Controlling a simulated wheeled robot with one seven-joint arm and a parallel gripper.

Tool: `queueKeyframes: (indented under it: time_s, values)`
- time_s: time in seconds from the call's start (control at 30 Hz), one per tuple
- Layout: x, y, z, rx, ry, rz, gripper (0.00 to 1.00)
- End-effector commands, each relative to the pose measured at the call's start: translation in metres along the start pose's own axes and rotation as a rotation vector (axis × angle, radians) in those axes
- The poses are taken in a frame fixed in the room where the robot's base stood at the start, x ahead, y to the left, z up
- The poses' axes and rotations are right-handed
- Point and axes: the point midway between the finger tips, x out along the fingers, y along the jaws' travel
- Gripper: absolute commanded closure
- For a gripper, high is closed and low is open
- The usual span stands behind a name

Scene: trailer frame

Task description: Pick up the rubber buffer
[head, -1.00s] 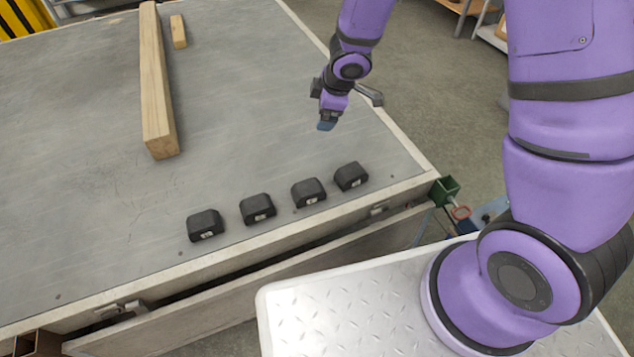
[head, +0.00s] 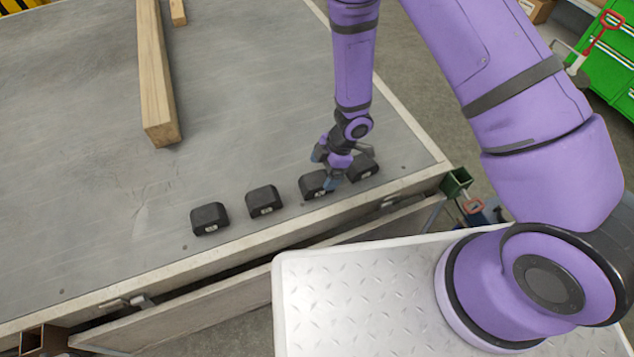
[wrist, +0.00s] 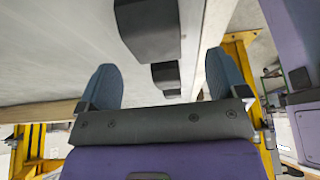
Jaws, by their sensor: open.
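Several black rubber buffers stand in a row along the near edge of the grey trailer bed (head: 90,130). In the head view they are the leftmost buffer (head: 209,218), the second (head: 264,200), the third (head: 314,185) and the rightmost (head: 363,167). My gripper (head: 332,173) is over the third and rightmost buffers and partly hides both. In the wrist view my gripper (wrist: 163,88) has its two blue fingers wide apart with nothing held. A near buffer (wrist: 148,28) and a smaller one (wrist: 166,74) show between and beyond the fingers. I cannot tell whether a finger touches a buffer.
A long wooden beam (head: 157,80) lies on the bed at the upper left, with a small wood block (head: 178,12) beside it. A green bracket (head: 457,181) sits at the bed's near right corner. The bed left of the row is clear.

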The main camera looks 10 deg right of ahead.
Motion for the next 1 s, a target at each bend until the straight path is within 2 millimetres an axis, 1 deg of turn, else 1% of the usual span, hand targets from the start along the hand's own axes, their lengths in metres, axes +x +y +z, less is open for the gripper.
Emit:
queueKeyframes:
  time_s: [0.03,0.1,0.33,0.6,0.7,1.0]
  values:
    - [0.006,0.0,0.0,0.001,-0.001,-0.001,0.08]
    - [0.013,0.0,0.0,0.0,-0.002,-0.001,0.08]
    - [0.025,0.001,0.0,0.0,-0.002,0.0,0.08]
    - [0.059,0.005,-0.001,0.0,-0.003,0.0,0.08]
    - [0.067,0.005,-0.001,0.0,-0.002,0.001,0.08]
    - [0.069,0.006,-0.001,0.001,-0.001,0.003,0.08]
